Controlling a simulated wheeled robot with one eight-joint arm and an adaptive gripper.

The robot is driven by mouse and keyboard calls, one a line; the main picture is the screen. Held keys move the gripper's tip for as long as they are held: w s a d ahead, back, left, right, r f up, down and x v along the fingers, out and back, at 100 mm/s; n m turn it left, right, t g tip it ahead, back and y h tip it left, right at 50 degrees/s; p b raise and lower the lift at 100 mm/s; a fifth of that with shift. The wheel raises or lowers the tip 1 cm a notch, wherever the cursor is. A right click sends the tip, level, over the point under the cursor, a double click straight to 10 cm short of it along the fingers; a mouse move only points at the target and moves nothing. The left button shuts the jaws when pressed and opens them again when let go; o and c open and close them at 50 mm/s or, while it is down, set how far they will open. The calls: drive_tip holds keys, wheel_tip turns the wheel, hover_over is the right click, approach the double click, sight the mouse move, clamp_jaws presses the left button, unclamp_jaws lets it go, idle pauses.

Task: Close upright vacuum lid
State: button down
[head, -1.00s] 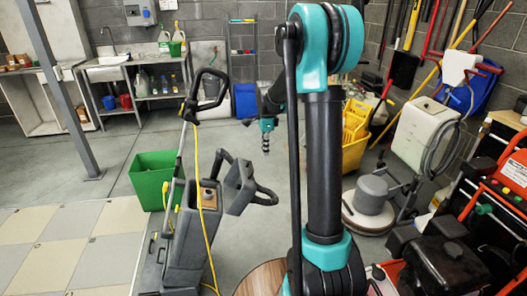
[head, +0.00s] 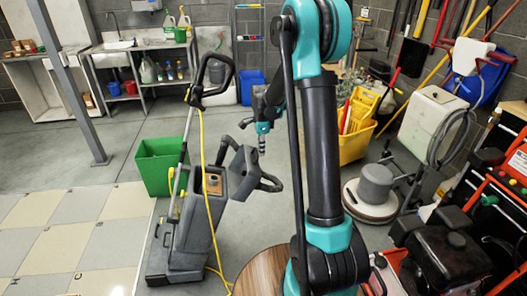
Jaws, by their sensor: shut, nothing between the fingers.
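The grey upright vacuum (head: 185,238) stands on the floor left of centre, with its tall black handle (head: 212,75) and a yellow cord. Its lid (head: 241,168) is swung open to the right of the body, with a black loop handle beside it. The open top shows a brown inside (head: 213,184). My gripper (head: 262,151) points down at the end of my teal and black arm, just above and right of the lid in the picture. It looks shut and empty. Whether it touches the lid cannot be told.
A green bin (head: 160,168) stands behind the vacuum. A yellow mop bucket (head: 356,130) and a floor polisher (head: 373,195) stand to the right. A round wooden top (head: 262,272) is at the front. The tiled floor at left is clear.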

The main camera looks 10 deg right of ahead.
drive_tip(key=shift+a+r, duration=0.1)
drive_tip(key=shift+a+r+h, duration=0.35)
drive_tip(key=shift+a+h, duration=0.05)
drive_tip(key=shift+a, duration=0.1)
drive_tip(key=shift+h, duration=0.4)
drive_tip(key=a+r, duration=0.2)
drive_tip(key=a, duration=0.1)
drive_tip(key=a+r, duration=0.1)
drive_tip(key=shift+a, duration=0.4)
drive_tip(key=a+r, duration=0.1)
drive_tip(key=a, duration=0.8)
drive_tip(key=shift+r, duration=0.4)
drive_tip(key=shift+d, duration=0.1)
